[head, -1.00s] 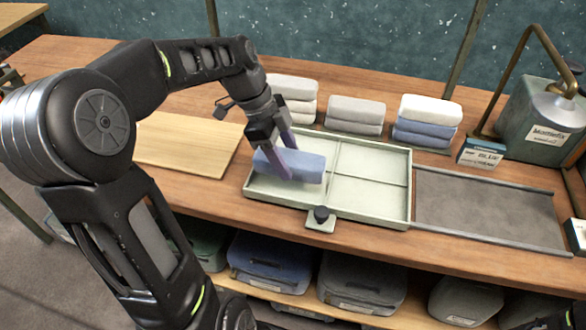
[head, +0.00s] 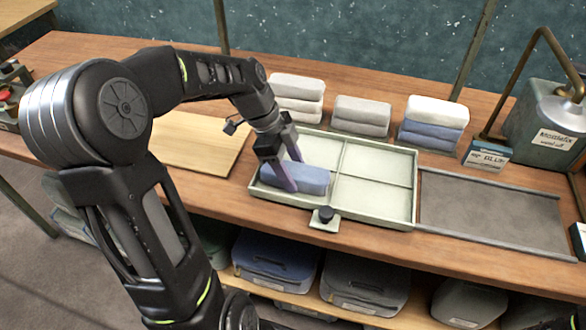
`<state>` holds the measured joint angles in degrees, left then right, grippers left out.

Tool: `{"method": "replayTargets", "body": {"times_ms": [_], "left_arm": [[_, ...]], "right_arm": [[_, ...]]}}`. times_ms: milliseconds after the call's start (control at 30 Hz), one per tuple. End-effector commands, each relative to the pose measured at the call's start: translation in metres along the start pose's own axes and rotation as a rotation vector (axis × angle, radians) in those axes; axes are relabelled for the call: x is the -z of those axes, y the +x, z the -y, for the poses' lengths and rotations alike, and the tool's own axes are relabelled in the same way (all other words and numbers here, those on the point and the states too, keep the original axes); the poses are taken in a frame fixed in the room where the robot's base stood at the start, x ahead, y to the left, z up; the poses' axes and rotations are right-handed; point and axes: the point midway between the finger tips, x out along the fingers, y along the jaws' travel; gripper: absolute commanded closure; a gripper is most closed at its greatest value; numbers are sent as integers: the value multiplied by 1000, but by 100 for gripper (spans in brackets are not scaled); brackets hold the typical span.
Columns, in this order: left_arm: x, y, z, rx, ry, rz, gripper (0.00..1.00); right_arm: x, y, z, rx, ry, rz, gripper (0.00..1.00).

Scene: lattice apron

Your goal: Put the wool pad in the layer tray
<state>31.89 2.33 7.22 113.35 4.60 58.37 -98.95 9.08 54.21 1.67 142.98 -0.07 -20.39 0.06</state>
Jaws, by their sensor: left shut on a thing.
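The wool pad (head: 308,180) is a soft blue folded block. It sits low inside the front left compartment of the layer tray (head: 375,203), a shallow pale green tray with thin dividers. My left gripper (head: 292,176) reaches down from above and is shut on the pad, one purple finger on the near side and one on the far side. Whether the pad's underside touches the tray floor is hard to tell. The tray's right compartments are empty. My right gripper is not in view.
Folded pad stacks stand behind the tray: a pale one (head: 297,88), a grey one (head: 361,115) and a white-and-blue one (head: 434,122). A wooden board (head: 190,140) lies left, a grey mat (head: 490,210) right. A black-knobbed clamp (head: 325,216) sits at the tray's front edge.

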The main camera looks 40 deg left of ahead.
Motion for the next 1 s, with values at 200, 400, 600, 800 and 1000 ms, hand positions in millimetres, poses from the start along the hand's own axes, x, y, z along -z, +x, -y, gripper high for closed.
{"method": "replayTargets", "body": {"times_ms": [200,400,600,800,1000], "left_arm": [[-1,2,0,0,0,0,37],[-1,2,0,0,0,0,37],[0,-4,0,2,0,0,37],[0,-33,1,6,-1,1,37],[0,-76,1,6,0,1,37]], "right_arm": [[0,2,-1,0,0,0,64],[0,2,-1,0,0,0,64],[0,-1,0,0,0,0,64],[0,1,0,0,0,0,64],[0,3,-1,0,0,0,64]]}}
